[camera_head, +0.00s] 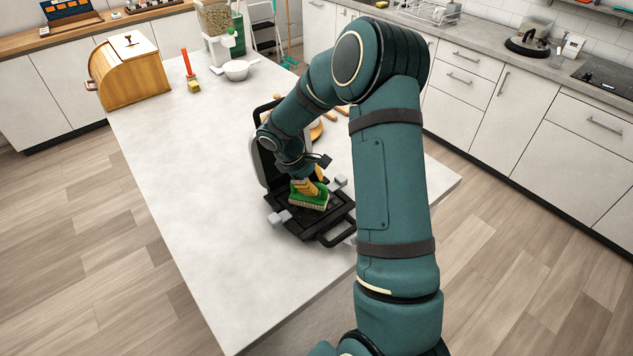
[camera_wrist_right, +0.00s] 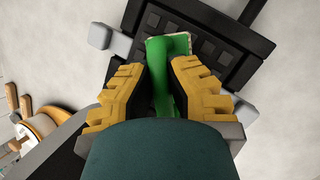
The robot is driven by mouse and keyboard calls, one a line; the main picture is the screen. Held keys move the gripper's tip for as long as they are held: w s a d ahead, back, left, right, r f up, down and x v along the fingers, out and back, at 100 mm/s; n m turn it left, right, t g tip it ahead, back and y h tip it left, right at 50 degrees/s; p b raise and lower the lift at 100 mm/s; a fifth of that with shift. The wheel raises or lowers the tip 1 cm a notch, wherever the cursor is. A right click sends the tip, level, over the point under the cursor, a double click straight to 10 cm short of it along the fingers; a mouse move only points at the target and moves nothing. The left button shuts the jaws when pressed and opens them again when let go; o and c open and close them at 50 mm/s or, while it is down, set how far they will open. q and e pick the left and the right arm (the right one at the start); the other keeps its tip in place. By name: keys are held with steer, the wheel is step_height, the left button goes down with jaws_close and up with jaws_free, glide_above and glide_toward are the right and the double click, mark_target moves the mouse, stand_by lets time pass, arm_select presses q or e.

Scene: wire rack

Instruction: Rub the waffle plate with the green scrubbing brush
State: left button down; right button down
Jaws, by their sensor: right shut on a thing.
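The waffle maker stands open on the white table, its lid (camera_head: 268,150) tilted up at the back. Its dark lower waffle plate (camera_head: 318,221) lies flat and also shows in the right wrist view (camera_wrist_right: 217,42). The green scrubbing brush (camera_head: 309,201) is over the lower plate, bristles down. It seems to touch the plate. My right gripper (camera_head: 307,188) is shut on the brush, its yellow fingers on both sides of the green handle (camera_wrist_right: 170,75) in the right wrist view. Part of the plate is hidden under the brush. My left gripper is not in view.
A wooden bread box (camera_head: 130,75), a red-handled brush (camera_head: 189,73), a white bowl (camera_head: 236,70) and a grain dispenser (camera_head: 215,22) stand at the table's far end. Wooden pieces (camera_head: 316,130) lie behind the waffle maker, partly hidden by my arm. The table's left side is clear.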

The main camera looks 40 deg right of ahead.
steer(key=shift+w+a+f, duration=0.1)
steer(key=shift+w+a, duration=0.05)
steer(key=shift+a, duration=0.95)
steer(key=shift+a+b, duration=0.35)
steer(key=shift+a, duration=0.35)
steer(key=shift+w, duration=0.3)
steer(key=shift+s+d+r+p, duration=0.1)
steer(key=shift+d+p, duration=0.1)
steer(key=shift+d, duration=0.8)
steer(key=shift+s+d+r+p, duration=0.1)
steer(key=shift+d+p, duration=0.05)
steer(key=shift+d, duration=0.8)
steer(key=shift+s+d+f, duration=0.1)
steer(key=shift+s+d, duration=0.05)
steer(key=shift+d, duration=0.85)
steer(key=shift+s+d+f, duration=0.1)
steer(key=shift+d, duration=0.85)
steer(key=shift+w+a+b, duration=0.2)
steer(key=shift+a, duration=1.75)
steer(key=shift+w+a+b, duration=0.2)
steer(key=shift+a, duration=1.7)
steer(key=shift+r, duration=0.1)
